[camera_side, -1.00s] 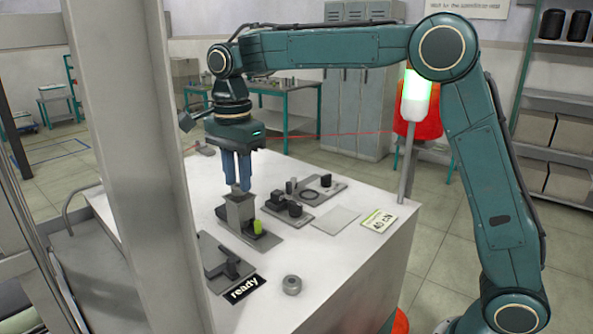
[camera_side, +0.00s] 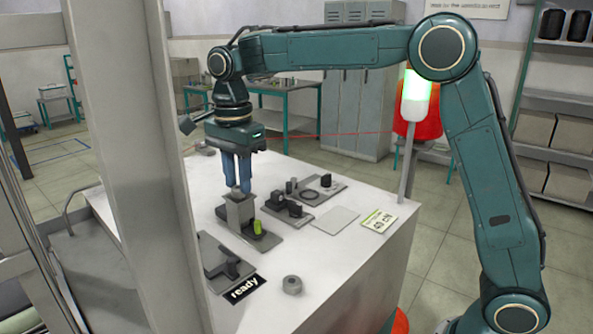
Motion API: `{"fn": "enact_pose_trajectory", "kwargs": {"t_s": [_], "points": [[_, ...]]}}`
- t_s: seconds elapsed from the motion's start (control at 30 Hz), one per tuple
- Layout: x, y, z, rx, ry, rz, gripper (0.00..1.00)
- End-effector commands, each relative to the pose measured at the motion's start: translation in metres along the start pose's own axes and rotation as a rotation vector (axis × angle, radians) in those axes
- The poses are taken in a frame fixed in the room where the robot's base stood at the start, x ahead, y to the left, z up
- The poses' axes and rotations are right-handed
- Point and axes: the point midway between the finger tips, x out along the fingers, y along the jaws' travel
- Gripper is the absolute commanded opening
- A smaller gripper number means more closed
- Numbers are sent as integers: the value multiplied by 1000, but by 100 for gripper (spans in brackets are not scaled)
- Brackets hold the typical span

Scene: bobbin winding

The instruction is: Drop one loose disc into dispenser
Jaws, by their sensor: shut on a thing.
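My gripper (camera_side: 237,187) points straight down with its blue fingers over the open top of the grey upright dispenser (camera_side: 240,211). It is shut on a small grey disc (camera_side: 236,190), mostly hidden between the fingertips, at or just above the dispenser mouth. Whether the disc touches the mouth I cannot tell. A yellow-green piece (camera_side: 257,227) stands at the dispenser's foot on its dark base plate. Another grey round part (camera_side: 292,285) with a hole lies on the table front.
A dark fixture (camera_side: 224,262) and a "ready" sign (camera_side: 244,288) are at the front left. Plates with dark cylinders (camera_side: 294,209) stand behind the dispenser. A flat grey pad (camera_side: 335,220) and a "40 cN" card (camera_side: 379,221) lie right. A signal-light post (camera_side: 407,160) rises at the table edge.

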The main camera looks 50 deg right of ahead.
Motion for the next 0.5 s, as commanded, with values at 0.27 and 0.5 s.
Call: {"fn": "enact_pose_trajectory", "kwargs": {"t_s": [0.27, 0.5], "points": [[2, 0, 0, 0, 0, 1, 14], [5, 0, 0, 0, 0, 1, 14]]}}
